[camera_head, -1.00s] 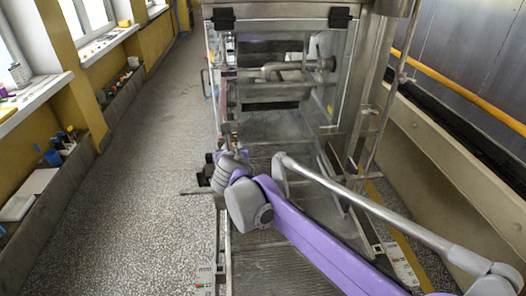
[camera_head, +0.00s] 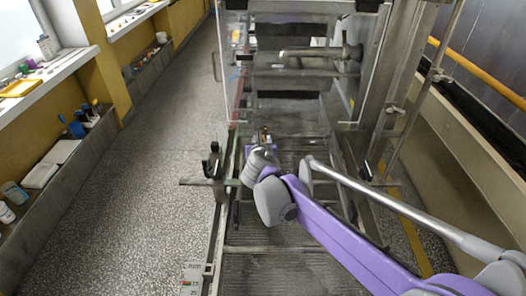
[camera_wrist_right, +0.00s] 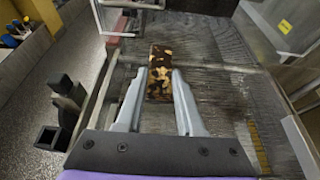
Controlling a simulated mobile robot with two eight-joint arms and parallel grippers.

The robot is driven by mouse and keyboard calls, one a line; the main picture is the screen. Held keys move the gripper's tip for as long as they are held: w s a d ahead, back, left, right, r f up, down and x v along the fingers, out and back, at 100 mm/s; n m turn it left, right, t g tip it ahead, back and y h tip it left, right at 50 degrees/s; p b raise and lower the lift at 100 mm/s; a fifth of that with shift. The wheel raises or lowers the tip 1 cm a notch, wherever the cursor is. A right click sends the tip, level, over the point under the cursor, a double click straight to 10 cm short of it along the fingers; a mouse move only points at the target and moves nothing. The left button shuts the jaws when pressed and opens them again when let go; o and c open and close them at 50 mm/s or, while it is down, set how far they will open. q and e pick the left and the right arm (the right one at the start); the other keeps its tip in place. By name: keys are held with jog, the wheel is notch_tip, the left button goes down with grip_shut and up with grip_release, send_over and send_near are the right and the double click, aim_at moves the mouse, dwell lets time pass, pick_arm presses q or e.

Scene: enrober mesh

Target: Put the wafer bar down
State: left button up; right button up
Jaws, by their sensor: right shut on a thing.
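The wafer bar (camera_wrist_right: 160,72) is a dark brown strip with yellowish flecks, in the right wrist view. My right gripper (camera_wrist_right: 160,78) is shut on it, one grey finger along each side, and the bar sticks out beyond the fingertips. The grey mesh belt (camera_wrist_right: 215,50) lies beneath and beyond the bar. I cannot tell whether the bar touches it. In the head view my right gripper (camera_head: 262,144) is over the left part of the belt (camera_head: 280,270), near the clear-walled hood, and the bar is barely visible. My left gripper is not in view.
A clear-panelled hood (camera_head: 347,95) with pipes stands over the belt's far part. A metal side rail (camera_head: 215,240) edges the belt on the left, with a dark clamp (camera_head: 213,160) beside it. The belt's near part is bare. Speckled floor (camera_head: 150,180) lies left.

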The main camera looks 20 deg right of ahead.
jog(key=shift+f, duration=2.25)
jog(key=shift+f+b, duration=0.2)
jog(key=shift+b, duration=0.15)
jog(key=o, duration=1)
jog(key=shift+r, duration=0.1)
jog(key=shift+s+r, duration=0.2)
jog(key=shift+r, duration=0.05)
jog(key=p+v, duration=0.1)
jog(key=v, duration=1)
jog(key=shift+s, duration=0.2)
